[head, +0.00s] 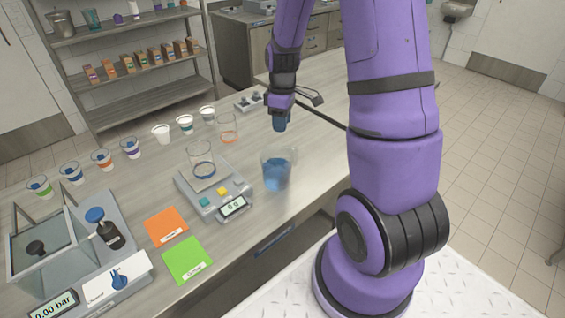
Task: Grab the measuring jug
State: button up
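A clear jug (277,170) with blue liquid in it stands upright on the counter, just right of the scale; I take it for the measuring jug. My gripper (279,124) hangs above and a little behind it in the picture, pointing down and apart from it. The fingers are small and seen nearly edge-on, so I cannot tell whether they are open or shut. Nothing shows hanging from them.
A clear beaker (202,163) stands on the scale (214,202). An orange-marked glass (229,130) stands behind. Several cups line the counter's back. Orange (166,226) and green (187,259) cards lie in front. A pressure device (70,255) fills the left.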

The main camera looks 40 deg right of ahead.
jog(key=f, duration=0.1)
send_over(280, 151)
notch_tip(280, 151, down, 5)
jog(key=shift+f, duration=2.55)
jog(key=shift+c, duration=0.5)
grip_shut()
